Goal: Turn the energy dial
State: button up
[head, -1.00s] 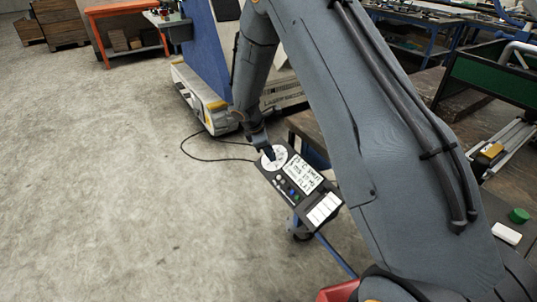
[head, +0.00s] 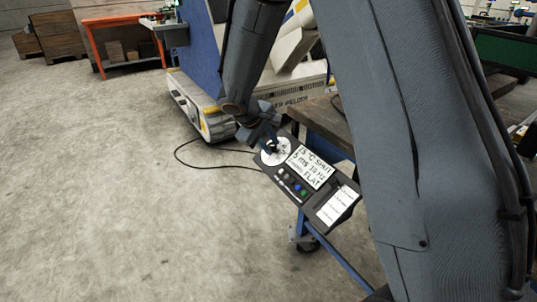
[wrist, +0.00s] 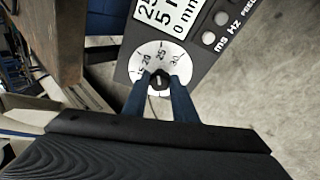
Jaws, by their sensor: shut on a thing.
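The energy dial is a small black knob (wrist: 160,80) on a round white scale (wrist: 147,60) with printed numbers, at one end of a dark control panel. My gripper (wrist: 160,86) is shut on the knob, with a blue finger on each side of it. In the head view the white scale (head: 284,151) shows at the panel's upper left, with my gripper (head: 270,146) over it and hiding the knob.
The panel (head: 315,205) has small coloured buttons and a white label. A workbench (head: 325,122) stands right behind it. A black cable (head: 215,167) lies on the floor by a large blue and white machine (head: 200,105). The floor at left is clear.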

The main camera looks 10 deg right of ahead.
jog(key=m+b, duration=0.2)
jog(key=b, duration=0.1)
jog(key=m+b, duration=0.2)
jog(key=b, duration=0.1)
jog(key=f+m+h+b, duration=0.1)
jog(key=b, duration=0.2)
jog(key=shift+a+m+b, duration=0.15)
jog(key=shift+m+b, duration=0.2)
jog(key=shift+m, duration=0.05)
jog(key=m+b, duration=0.2)
jog(key=b, duration=0.1)
jog(key=m+h+b, duration=0.1)
jog(key=m+b, duration=0.1)
jog(key=b, duration=0.1)
jog(key=shift+s+a+r+m, duration=0.15)
jog(key=shift+m, duration=0.25)
jog(key=shift+r, duration=0.1)
jog(key=o, duration=1)
jog(key=shift+o, duration=0.2)
jog(key=shift+r, duration=0.1)
jog(key=p+v, duration=0.2)
jog(key=v, duration=0.5)
jog(key=shift+s+a+r, duration=0.15)
jog(key=shift+a, duration=0.1)
